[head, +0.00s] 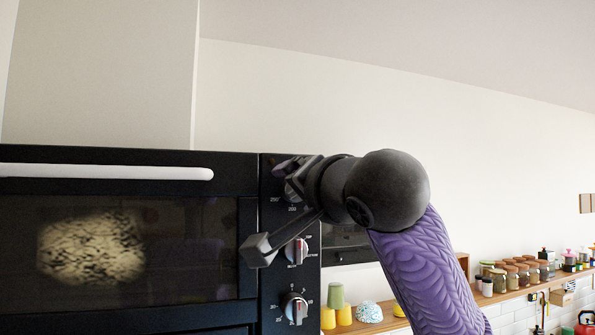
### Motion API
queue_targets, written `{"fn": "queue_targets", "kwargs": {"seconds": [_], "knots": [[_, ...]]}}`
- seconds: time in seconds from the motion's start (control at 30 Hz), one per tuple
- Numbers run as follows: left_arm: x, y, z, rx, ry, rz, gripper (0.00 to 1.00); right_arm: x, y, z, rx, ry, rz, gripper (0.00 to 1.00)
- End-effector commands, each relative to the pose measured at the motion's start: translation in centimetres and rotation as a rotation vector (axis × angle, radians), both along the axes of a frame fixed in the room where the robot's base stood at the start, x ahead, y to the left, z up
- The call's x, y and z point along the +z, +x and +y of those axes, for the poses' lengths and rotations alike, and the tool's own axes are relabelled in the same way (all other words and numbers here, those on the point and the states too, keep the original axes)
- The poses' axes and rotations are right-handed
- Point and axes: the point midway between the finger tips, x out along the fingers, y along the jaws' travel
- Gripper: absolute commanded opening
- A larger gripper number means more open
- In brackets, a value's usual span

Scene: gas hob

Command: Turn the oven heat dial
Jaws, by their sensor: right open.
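The black oven's control panel (276,290) carries three dials in a column. The top dial (293,191), with 200 and 250 printed by it, is the heat dial and is partly hidden by my right gripper. My right gripper (272,209) is open, with one finger near the top dial and the other lower down, by the panel's left edge. I cannot tell whether the upper finger touches the dial. A middle dial (296,251) and a bottom dial (294,308) with numbers around it show below. My left gripper is not in view.
The oven door has a white bar handle (110,172) and a dark window (90,250). Right of the oven, a wooden shelf (375,325) holds cups (336,296) and a patterned bowl (369,312). Several jars (500,277) stand farther right. The wall above is bare.

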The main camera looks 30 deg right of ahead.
Motion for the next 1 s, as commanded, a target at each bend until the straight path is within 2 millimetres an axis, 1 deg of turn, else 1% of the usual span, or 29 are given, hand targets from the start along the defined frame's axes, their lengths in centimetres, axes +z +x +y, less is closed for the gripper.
{"fn": "queue_targets", "kwargs": {"seconds": [0.1, 0.27, 0.37, 0.4, 0.47, 0.5, 0.57, 0.6, 0.67, 0.7, 1.0], "knots": [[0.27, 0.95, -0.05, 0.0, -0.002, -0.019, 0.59, -0.05, 0.43, -0.11, -0.001, 0.0, 0.0, 0.84], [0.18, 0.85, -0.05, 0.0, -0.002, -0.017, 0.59, -0.11, 0.41, -0.1, -0.001, 0.0, -0.001, 0.84], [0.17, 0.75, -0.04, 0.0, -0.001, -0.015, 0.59, -0.1, 0.39, -0.09, -0.001, 0.0, -0.001, 0.65], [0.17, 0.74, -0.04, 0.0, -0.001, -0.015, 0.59, -0.1, 0.39, -0.09, -0.001, 0.0, -0.001, 0.57], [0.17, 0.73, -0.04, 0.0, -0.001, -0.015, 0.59, -0.09, 0.38, -0.08, -0.001, 0.0, -0.001, 0.44], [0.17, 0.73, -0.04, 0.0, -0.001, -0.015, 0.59, -0.09, 0.38, -0.08, -0.001, 0.0, -0.001, 0.36], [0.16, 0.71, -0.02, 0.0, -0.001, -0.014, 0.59, -0.09, 0.38, -0.08, -0.001, 0.0, -0.001, 0.23], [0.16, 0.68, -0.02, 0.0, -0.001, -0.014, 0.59, -0.09, 0.38, -0.09, -0.001, 0.0, -0.001, 0.15], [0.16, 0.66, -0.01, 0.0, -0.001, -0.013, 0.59, -0.08, 0.37, -0.08, -0.001, 0.0, -0.001, 0.02], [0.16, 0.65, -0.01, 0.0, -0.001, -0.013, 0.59, -0.08, 0.37, -0.08, -0.001, 0.0, -0.001, 0.0], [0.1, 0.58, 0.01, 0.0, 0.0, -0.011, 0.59, -0.04, 0.35, -0.07, 0.0, -0.037, 0.007, 0.0]]}}
